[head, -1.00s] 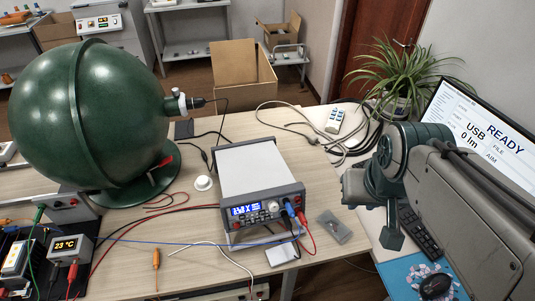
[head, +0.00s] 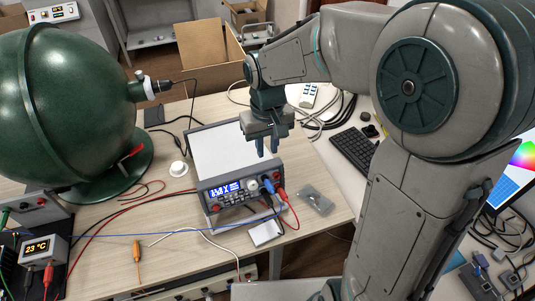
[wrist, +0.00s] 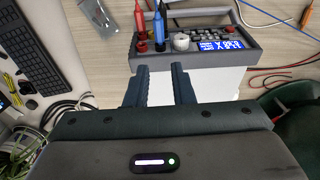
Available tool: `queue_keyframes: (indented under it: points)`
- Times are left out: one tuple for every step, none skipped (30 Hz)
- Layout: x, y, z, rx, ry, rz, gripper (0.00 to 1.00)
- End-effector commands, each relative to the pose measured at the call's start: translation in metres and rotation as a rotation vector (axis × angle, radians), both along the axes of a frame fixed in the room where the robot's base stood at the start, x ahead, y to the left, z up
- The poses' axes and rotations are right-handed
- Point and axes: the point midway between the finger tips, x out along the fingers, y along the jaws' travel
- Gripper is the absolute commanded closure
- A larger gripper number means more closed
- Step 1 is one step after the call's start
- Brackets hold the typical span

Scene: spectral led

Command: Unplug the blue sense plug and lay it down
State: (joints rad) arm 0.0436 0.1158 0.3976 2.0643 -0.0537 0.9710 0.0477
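The blue sense plug (head: 268,186) stands in a socket at the right of the power supply's front panel (head: 222,190), beside a red plug (head: 281,194). In the wrist view the blue plug (wrist: 159,27) stands beyond my fingertips, next to the red plug (wrist: 140,20). My gripper (head: 267,150) points down above the rear right of the power supply. In the wrist view my gripper (wrist: 160,70) has its two fingers apart with nothing between them. The fingers are apart from both plugs.
Wires cross the table in front. A green sphere (head: 70,105) stands at the left.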

Motion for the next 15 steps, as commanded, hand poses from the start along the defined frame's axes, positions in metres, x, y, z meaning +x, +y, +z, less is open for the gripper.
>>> queue_keyframes:
  points:
    - [-0.001, 0.0, -0.006, -0.001, 0.004, 0.0, 0.78]
    - [-0.001, -0.001, -0.01, -0.002, 0.005, 0.0, 0.78]
    - [-0.001, -0.001, -0.016, -0.002, 0.005, 0.0, 0.78]
    - [-0.001, -0.001, -0.021, -0.001, 0.006, -0.001, 0.78]
    - [-0.001, -0.001, -0.027, 0.0, 0.006, -0.001, 0.78]
    - [-0.001, -0.001, -0.035, -0.001, 0.006, -0.001, 0.78]
    - [-0.001, -0.001, -0.041, -0.001, 0.007, 0.0, 0.78]
    - [-0.002, -0.001, -0.047, -0.001, 0.007, 0.0, 0.78]
    - [-0.002, -0.001, -0.055, 0.0, 0.006, -0.001, 0.78]
    - [-0.002, -0.001, -0.061, -0.001, 0.007, -0.001, 0.78]
    - [-0.002, -0.001, -0.067, -0.001, 0.007, 0.0, 0.78]
    - [-0.002, -0.001, -0.075, -0.001, 0.007, -0.001, 0.78]
    - [-0.002, -0.001, -0.081, 0.0, 0.006, -0.001, 0.78]
    - [-0.002, -0.001, -0.086, -0.001, 0.006, 0.0, 0.78]
    - [-0.002, -0.001, -0.094, -0.001, 0.007, 0.0, 0.78]
